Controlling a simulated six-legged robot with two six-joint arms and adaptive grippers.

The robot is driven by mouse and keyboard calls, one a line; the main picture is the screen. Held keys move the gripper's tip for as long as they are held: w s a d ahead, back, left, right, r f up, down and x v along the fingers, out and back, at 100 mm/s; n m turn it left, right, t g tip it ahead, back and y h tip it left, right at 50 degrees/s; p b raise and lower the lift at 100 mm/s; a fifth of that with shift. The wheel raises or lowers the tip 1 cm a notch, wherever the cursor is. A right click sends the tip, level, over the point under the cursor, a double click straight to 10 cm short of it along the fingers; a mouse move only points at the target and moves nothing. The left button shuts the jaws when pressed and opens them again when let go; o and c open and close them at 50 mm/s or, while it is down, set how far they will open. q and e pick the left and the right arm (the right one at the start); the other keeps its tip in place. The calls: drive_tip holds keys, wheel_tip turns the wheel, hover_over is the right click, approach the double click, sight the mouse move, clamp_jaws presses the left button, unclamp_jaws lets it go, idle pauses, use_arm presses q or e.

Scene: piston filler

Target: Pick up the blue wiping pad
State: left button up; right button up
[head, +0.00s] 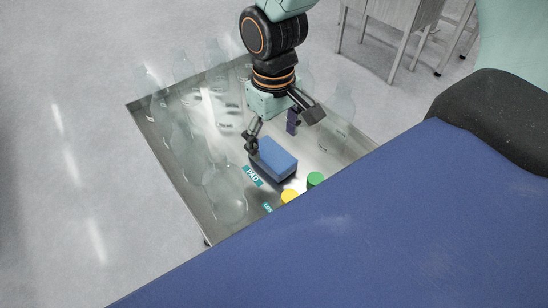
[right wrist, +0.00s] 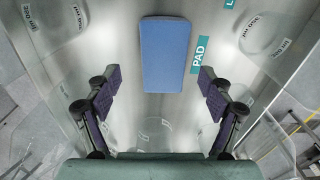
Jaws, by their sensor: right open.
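The blue wiping pad (head: 274,157) lies on the steel tray, beside a teal label reading PAD. In the right wrist view the pad (right wrist: 165,55) lies upper middle, its long side running up the picture. My right gripper (head: 272,133) is open above the tray, with one finger by the pad's left end and the other behind it. In the right wrist view my right gripper (right wrist: 157,88) has its fingers wide apart on either side of the pad's lower end, with nothing between them. My left gripper is not in view.
The steel tray (head: 190,207) holds several clear bottles, one of them (head: 229,197) left of the pad. A green cap (head: 315,179) and a yellow cap (head: 289,195) are just in front of the pad. A large blue surface (head: 370,220) covers the lower right.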

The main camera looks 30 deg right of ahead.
sight(273, 158)
drive_tip(key=shift+a+f, duration=0.15)
drive_tip(key=shift+f, duration=0.45)
drive_tip(key=shift+a+f, duration=0.15)
drive_tip(key=shift+f, duration=0.45)
drive_tip(key=shift+f+b, duration=0.15)
drive_tip(key=shift+b, duration=0.15)
drive_tip(key=shift+s+d, duration=0.15)
drive_tip(key=shift+s, duration=0.2)
drive_tip(key=shift+c, duration=0.2)
drive_tip(key=shift+w+a, duration=0.2)
drive_tip(key=c, duration=0.5)
drive_tip(key=shift+s+d, duration=0.1)
drive_tip(key=shift+d, duration=0.05)
drive_tip(key=c, duration=0.4)
drive_tip(key=shift+c, duration=1)
